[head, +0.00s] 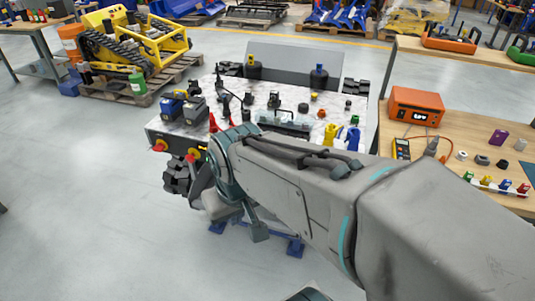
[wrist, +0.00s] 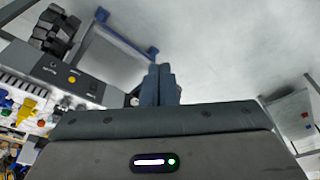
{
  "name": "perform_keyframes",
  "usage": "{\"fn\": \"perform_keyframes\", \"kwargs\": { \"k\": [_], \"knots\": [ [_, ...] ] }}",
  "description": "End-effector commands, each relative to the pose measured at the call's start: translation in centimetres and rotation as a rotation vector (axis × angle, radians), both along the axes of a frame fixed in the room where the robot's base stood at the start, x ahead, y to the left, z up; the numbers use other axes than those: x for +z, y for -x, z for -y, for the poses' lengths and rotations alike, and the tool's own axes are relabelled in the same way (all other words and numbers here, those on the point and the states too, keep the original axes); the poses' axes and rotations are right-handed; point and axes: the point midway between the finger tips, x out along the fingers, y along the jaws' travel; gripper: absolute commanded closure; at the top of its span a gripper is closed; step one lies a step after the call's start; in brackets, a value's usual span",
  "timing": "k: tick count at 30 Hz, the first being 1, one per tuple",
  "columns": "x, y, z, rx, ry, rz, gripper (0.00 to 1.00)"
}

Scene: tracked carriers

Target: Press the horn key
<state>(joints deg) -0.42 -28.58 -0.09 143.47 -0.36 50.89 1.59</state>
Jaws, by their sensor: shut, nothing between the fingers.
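The tracked carrier stands in the middle of the head view, its speckled white top (head: 285,98) crowded with controls. In the wrist view a dark grey panel (wrist: 45,70) on the carrier holds a round yellow button (wrist: 72,79) between small dark controls. The labels are too small to read, so I cannot tell which control is the horn key. My gripper (wrist: 165,85) is shut and empty, its fingers pointing at the pale floor, apart from and right of the panel. In the head view my arm hides part of the carrier's near side.
Red and yellow knobs (head: 159,145) stick out at the carrier's left front corner. A wooden bench (head: 455,130) with an orange meter box (head: 416,110) stands close on the right. A yellow tracked machine (head: 130,45) sits on a pallet behind left. The left floor is clear.

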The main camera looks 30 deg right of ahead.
Motion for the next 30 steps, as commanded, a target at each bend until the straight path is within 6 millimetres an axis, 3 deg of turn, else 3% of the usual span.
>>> {"fn": "perform_keyframes", "kwargs": {
  "k": [4,7,14,20,26,30],
  "knots": [
    [-0.3,0.0,0.0,-0.006,-0.007,-0.006,1.0],
    [-1.8,0.1,-0.3,-0.036,-0.05,-0.043,1.0],
    [-8.7,-0.4,-2.4,-0.235,-0.359,-0.219,1.0],
    [-13.3,-3.8,-3.5,-0.474,-0.751,-0.282,1.0],
    [-16.7,-9.3,-0.9,-0.738,-1.153,-0.191,1.0],
    [-19.1,-13.1,4.0,-0.945,-1.408,-0.032,1.0]
  ]
}}
